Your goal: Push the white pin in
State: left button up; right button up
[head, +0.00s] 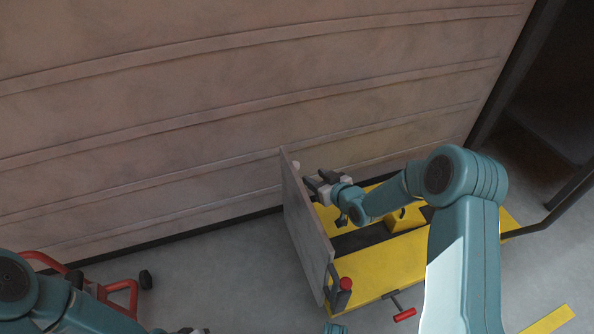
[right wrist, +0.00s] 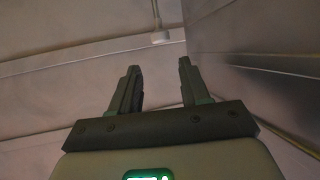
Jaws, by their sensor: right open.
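A small white piece, which looks like the white pin (head: 296,164), shows at the far upper end of the upright grey panel (head: 306,228) in the head view. In the right wrist view the white pin (right wrist: 160,38) lies beyond the fingertips, roughly centred between them, with a gap. My right gripper (head: 313,183) is on the right side of the panel, close to the pin. In the right wrist view my right gripper (right wrist: 158,66) is open and empty. How far the pin sticks out cannot be told. My left gripper is not in view.
The panel stands at the end of a yellow motorcycle lift (head: 385,266). A red knob (head: 345,284) and a red-handled lever (head: 404,314) are at its near side. A ribbed wall (head: 150,110) rises behind. A red wheeled frame (head: 122,292) is at lower left; floor between is clear.

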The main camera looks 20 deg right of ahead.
aim_at(297, 167)
jog(key=b+x, duration=0.1)
jog(key=x, duration=0.3)
jog(key=b+x, duration=0.2)
jog(key=x, duration=0.3)
jog(key=shift+s+f, duration=0.15)
jog(key=shift+f, duration=0.05)
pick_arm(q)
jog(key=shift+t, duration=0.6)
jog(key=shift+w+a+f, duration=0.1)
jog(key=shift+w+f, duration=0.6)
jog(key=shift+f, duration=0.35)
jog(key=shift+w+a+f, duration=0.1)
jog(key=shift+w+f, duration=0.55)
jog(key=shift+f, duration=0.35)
pick_arm(e)
jog(key=shift+w+a+f, duration=0.1)
jog(key=shift+w+a, duration=0.05)
jog(key=shift+w, duration=0.5)
